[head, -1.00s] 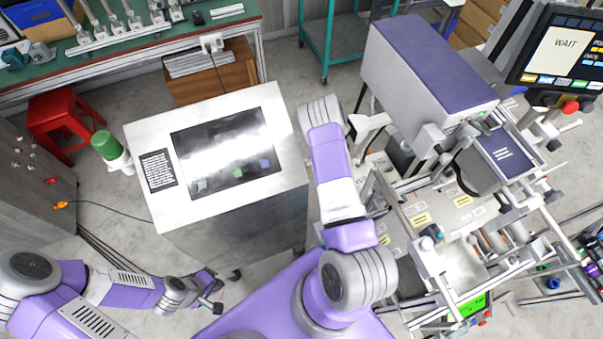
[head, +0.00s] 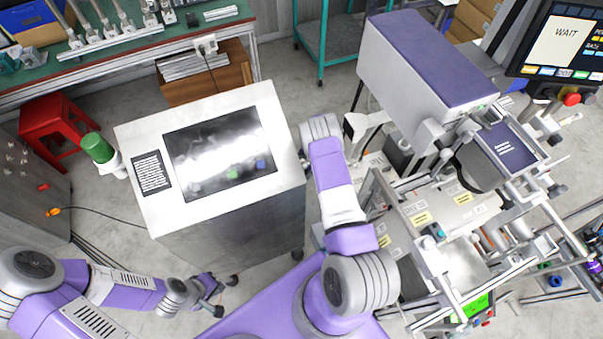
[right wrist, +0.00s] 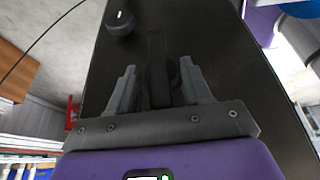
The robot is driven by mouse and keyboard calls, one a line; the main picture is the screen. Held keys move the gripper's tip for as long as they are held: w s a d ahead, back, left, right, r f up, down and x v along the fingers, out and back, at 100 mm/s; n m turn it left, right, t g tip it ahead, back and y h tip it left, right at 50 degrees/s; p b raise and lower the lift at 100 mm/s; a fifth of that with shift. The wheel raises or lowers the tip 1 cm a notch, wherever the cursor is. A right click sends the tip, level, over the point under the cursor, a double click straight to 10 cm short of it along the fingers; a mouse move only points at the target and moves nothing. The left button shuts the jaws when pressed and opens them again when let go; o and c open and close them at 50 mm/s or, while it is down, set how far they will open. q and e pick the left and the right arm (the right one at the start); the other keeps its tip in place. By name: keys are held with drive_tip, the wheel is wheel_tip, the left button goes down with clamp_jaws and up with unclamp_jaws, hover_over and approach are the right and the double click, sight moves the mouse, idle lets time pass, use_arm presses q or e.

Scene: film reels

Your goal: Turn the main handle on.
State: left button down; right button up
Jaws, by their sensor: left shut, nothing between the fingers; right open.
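In the right wrist view a dark upright bar, which looks like the main handle (right wrist: 158,70), stands out from a dark panel (right wrist: 225,60). My right gripper (right wrist: 157,66) is open, with one finger on each side of the bar; whether either finger touches it I cannot tell. A round black knob (right wrist: 120,20) sits on the panel above and left of the bar. In the head view my right arm reaches up beside the console and its gripper is hidden. My left gripper (head: 214,301) is shut and empty at the lower left, apart from everything.
A metal console (head: 285,170) with a dark screen (head: 220,155) stands in the middle. A large machine (head: 425,60) with rails is close on the right. A red stool (head: 50,125) and a green cylinder (head: 97,148) are at the left. A cable crosses the floor there.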

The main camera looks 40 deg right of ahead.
drive_tip(key=shift+f, duration=0.1)
drive_tip(key=c, duration=0.7)
